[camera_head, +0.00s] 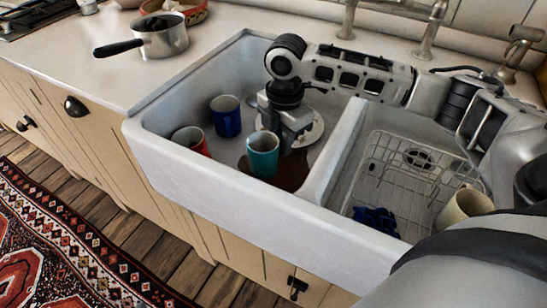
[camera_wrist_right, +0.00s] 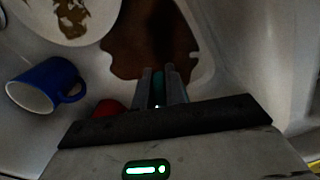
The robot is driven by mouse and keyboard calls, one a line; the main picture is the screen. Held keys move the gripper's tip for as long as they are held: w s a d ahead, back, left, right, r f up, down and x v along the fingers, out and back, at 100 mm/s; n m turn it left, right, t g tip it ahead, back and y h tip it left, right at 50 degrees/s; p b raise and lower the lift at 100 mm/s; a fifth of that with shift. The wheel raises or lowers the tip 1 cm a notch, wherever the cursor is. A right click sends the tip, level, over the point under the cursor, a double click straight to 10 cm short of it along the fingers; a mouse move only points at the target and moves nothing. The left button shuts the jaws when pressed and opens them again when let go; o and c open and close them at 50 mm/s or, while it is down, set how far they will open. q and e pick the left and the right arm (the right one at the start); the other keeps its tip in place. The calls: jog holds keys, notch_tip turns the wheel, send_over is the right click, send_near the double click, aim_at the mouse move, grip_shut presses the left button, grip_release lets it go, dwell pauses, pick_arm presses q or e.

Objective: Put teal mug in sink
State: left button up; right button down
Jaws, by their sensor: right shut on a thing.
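The teal mug (camera_head: 263,156) stands upright, low in the left basin of the white sink (camera_head: 190,172). My right gripper (camera_head: 284,140) reaches down into this basin and is shut on the mug at its right side. In the right wrist view, a thin teal strip of the mug (camera_wrist_right: 159,88) shows between the two fingers (camera_wrist_right: 160,84). Most of the mug is hidden there. I cannot tell if its base touches the basin floor. My left gripper is not in view.
A plate (camera_head: 316,130) lies behind. The right basin holds a wire rack (camera_head: 395,169), dark blue cloth (camera_head: 377,221) and beige mug (camera_head: 465,206). A saucepan (camera_head: 163,38) sits on the counter.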

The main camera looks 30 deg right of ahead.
notch_tip(320, 180, down, 8)
jog(key=shift+r+b, duration=0.25)
jog(key=shift+b, duration=0.15)
jog(key=c, duration=1.4)
grip_release()
jog(key=shift+f, duration=0.1)
jog(key=shift+c, duration=0.2)
notch_tip(320, 180, up, 12)
jog(key=shift+r+p, duration=0.15)
jog(key=shift+p, duration=0.65)
